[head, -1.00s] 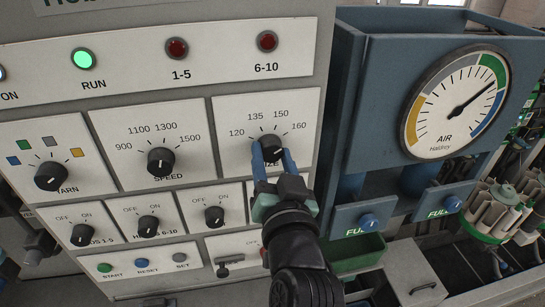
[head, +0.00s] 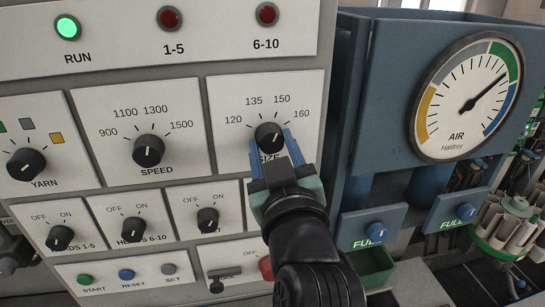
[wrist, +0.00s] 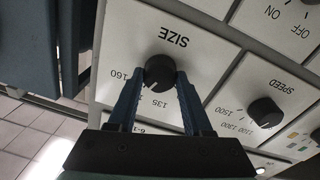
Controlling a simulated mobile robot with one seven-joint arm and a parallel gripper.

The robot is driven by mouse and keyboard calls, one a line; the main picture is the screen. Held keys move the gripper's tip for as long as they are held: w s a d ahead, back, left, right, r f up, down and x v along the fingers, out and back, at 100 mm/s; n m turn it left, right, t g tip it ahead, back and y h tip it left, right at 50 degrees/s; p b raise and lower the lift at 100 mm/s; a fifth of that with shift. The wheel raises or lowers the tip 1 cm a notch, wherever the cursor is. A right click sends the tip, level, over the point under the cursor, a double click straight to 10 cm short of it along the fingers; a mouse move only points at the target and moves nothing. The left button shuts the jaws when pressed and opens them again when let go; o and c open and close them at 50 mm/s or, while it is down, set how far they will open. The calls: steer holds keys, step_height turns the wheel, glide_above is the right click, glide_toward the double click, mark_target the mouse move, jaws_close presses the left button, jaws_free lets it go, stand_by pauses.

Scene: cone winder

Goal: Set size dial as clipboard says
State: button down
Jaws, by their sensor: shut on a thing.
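The black size dial (head: 268,135) is at the right end of the top row of knobs on the panel, with 120, 135, 150 and 160 around it. My gripper (head: 275,150) has its blue fingers on either side of the dial and is shut on it. The wrist view shows the size dial (wrist: 159,71) upside down, between the fingertips. I cannot clearly read which number its pointer faces. The fingers partly cover the SIZE label in the head view. The clipboard is not in view.
The speed dial (head: 148,150) and yarn dial (head: 27,164) are to the left. Several on-off knobs sit below, above a start button (head: 85,280). A blue cabinet with an air gauge (head: 465,97) stands close on the right, above a green bin (head: 372,268).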

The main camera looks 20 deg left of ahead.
steer(key=shift+n, duration=0.3)
steer(key=shift+c, duration=1.6)
jaws_free()
steer(key=p+v, duration=0.6)
steer(key=v, duration=0.7)
